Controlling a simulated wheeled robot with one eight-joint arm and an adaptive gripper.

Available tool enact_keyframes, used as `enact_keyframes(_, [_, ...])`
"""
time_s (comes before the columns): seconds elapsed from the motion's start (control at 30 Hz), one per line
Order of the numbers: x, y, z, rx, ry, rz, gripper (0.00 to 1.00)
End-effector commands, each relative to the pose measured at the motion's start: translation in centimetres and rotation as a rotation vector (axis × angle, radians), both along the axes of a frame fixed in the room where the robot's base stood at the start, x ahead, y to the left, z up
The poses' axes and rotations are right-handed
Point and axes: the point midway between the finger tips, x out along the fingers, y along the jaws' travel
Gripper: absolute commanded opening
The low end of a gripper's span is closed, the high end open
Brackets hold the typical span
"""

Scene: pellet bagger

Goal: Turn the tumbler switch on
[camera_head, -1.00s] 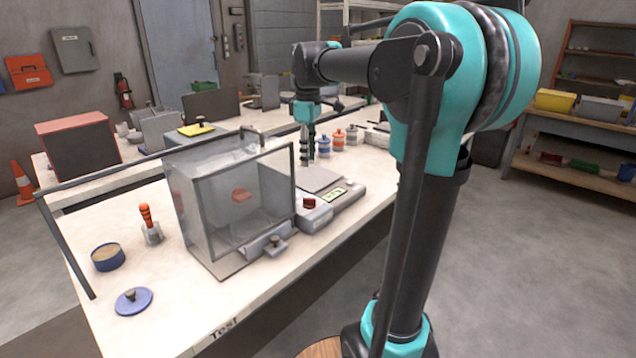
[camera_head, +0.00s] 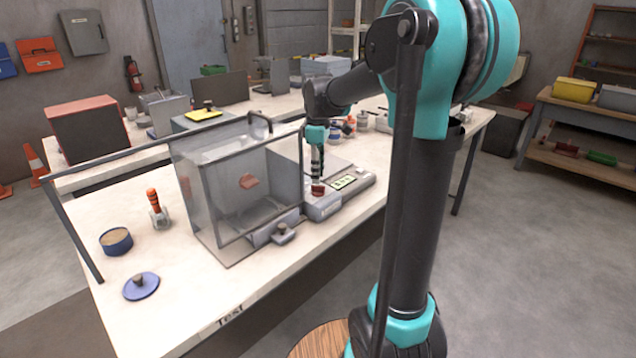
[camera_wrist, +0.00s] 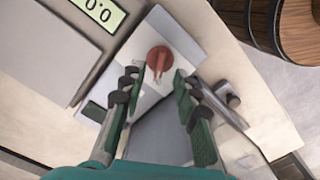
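The tumbler switch is a red knob (camera_head: 318,189) on a small light-grey box at the front of the bench, beside the clear-walled cabinet. In the wrist view the red switch (camera_wrist: 159,59) sits just ahead of the fingertips, roughly centred between them. A pale lever or pointer seems to extend from it toward my gripper. My gripper (camera_wrist: 157,78) is open, with a green-padded finger to each side and nothing between the pads. In the head view my gripper (camera_head: 317,176) points down directly above the switch. Whether a fingertip touches the switch cannot be told.
The clear cabinet (camera_head: 235,200) stands close left of my gripper. The scale display (camera_wrist: 99,10) reads 0.0. A grey latch knob (camera_head: 283,232) sticks out at the cabinet's front. Jars (camera_head: 362,121) stand behind.

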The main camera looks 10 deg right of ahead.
Motion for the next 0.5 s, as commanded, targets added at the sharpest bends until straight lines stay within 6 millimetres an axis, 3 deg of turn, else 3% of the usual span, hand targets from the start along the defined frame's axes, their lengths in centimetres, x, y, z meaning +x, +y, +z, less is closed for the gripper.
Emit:
enact_keyframes(0.2, [0.0,0.0,-2.9,0.0,0.0,0.0,0.31])
enact_keyframes(0.5, [0.0,0.0,-3.7,0.0,0.0,0.0,0.31])
